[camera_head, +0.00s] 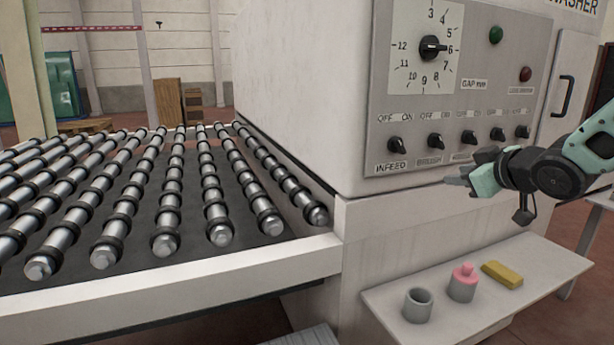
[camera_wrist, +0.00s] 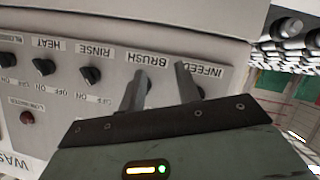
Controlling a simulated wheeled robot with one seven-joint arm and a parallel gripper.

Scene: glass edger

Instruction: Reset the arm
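My gripper (camera_head: 456,181) is held out in front of the lower edge of the washer's control panel (camera_head: 455,90), below the row of switches. In the wrist view its two grey fingers (camera_wrist: 160,85) stand apart with nothing held between them. The wrist picture is upside down, and the fingers overlap the INFEED and BRUSH area. The INFEED knob (camera_head: 397,145) shows clear of the gripper in the head view. The BRUSH knob (camera_head: 435,141) is partly behind a finger in the wrist view. My arm extends in from the right.
Below the arm, a shelf (camera_head: 385,302) holds a grey cup (camera_head: 417,305), a pink-topped cup (camera_head: 462,283) and a yellow block (camera_head: 502,274). A roller conveyor (camera_head: 160,190) fills the left. A dial (camera_head: 430,47) sits above the switches. A door handle (camera_head: 563,97) projects at right.

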